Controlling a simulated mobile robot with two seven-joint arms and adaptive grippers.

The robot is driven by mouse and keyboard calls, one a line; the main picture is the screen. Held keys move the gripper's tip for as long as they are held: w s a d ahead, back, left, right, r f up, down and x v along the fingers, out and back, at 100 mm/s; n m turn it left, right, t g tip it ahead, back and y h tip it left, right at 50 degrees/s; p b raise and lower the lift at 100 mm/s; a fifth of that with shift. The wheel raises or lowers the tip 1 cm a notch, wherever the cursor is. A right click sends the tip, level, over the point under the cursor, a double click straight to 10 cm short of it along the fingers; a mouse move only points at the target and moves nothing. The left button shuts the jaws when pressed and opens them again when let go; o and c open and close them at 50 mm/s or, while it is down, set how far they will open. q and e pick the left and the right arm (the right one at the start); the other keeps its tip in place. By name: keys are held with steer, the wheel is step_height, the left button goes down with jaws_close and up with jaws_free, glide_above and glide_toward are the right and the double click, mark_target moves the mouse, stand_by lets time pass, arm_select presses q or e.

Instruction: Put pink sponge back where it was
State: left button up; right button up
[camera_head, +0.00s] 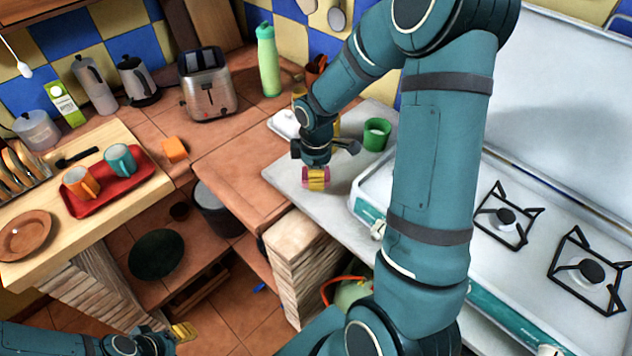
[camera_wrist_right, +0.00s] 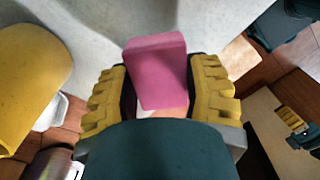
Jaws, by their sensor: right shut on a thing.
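The pink sponge (camera_wrist_right: 157,70) is between the ribbed yellow fingers of my right gripper (camera_wrist_right: 168,92), which is shut on it. In the head view, the pink sponge (camera_head: 306,179) shows at the sides of my right gripper (camera_head: 317,182), over the grey countertop (camera_head: 350,170) near its front edge. I cannot tell whether the sponge touches the countertop. My left gripper (camera_head: 184,331) is low at the bottom left, away from the counters. Its yellow fingers show, but its opening is unclear.
A green cup (camera_head: 377,134) and a white dish (camera_head: 283,124) stand behind the right gripper. The stove (camera_head: 540,230) is to the right. An orange block (camera_head: 174,149) and a red tray (camera_head: 110,191) with two mugs are on the left. Part of the tiled counter (camera_head: 240,175) is clear.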

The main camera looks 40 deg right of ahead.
steer(key=shift+f, duration=1.5)
steer(key=shift+f+b, duration=0.15)
steer(key=shift+b, duration=0.25)
steer(key=o, duration=1)
steer(key=shift+c, duration=0.2)
steer(key=shift+r, duration=0.3)
step_height(320, 180, up, 12)
steer(key=p, duration=0.2)
steer(key=shift+p, duration=0.35)
